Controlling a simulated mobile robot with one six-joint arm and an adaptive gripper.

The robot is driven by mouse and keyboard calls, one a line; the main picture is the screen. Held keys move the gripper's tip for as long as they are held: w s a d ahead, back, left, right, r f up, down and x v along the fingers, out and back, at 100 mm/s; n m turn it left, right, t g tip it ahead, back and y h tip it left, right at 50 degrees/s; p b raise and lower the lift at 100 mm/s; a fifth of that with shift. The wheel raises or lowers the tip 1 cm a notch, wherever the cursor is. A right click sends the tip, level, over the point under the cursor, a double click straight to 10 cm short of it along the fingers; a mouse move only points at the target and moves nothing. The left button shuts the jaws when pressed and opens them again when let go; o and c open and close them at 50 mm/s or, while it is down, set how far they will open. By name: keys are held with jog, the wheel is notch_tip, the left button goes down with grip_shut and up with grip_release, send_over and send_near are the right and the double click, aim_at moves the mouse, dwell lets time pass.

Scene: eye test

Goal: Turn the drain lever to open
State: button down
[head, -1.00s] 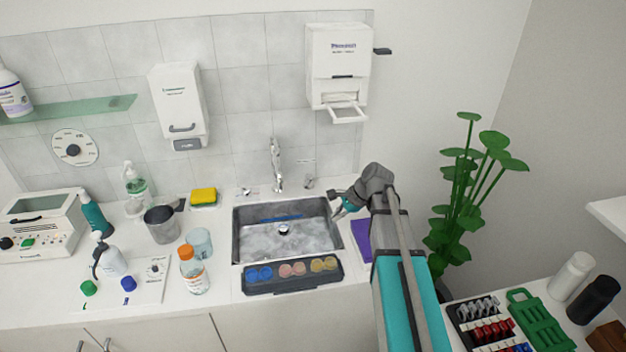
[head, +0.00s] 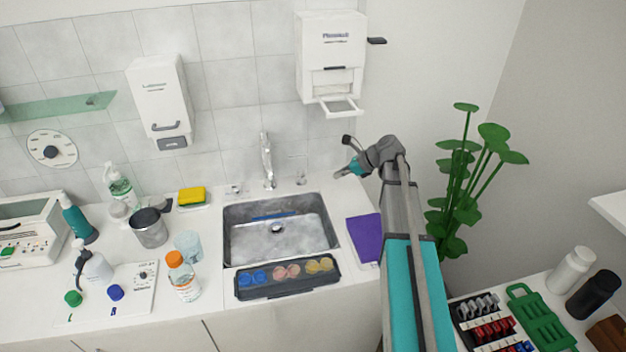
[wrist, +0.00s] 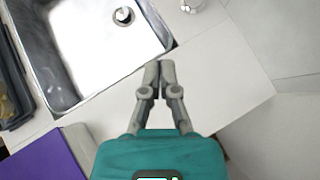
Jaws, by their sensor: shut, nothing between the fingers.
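The steel sink (head: 230,245) is set in the white counter, with its round drain (head: 277,227) in the floor; the drain also shows in the wrist view (wrist: 124,15). A small metal fitting (head: 301,181) stands behind the sink, right of the tap (head: 267,165); it may be the drain lever, but its setting is too small to read. In the wrist view a round metal fitting (wrist: 192,5) is cut off by the top edge. My gripper (head: 338,174) is shut and empty, right of that fitting and apart from it. In the wrist view its fingertips (wrist: 159,65) are together over the counter.
A dark tray (head: 290,291) with coloured pots lies along the sink's front. A purple cloth (head: 364,238) lies right of the sink. A paper dispenser (head: 331,60) hangs on the wall above. Bottles and a yellow sponge (head: 192,196) stand left. A plant (head: 460,190) is at the right.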

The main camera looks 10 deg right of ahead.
aim_at(300, 178)
jog(key=shift+f, duration=0.15)
jog(key=shift+b+x, duration=0.6)
jog(key=shift+x, duration=0.25)
jog(key=w+a+f+b, duration=0.4)
jog(key=a, duration=0.5)
jog(key=shift+w, duration=0.4)
jog(key=shift+d+f, duration=0.1)
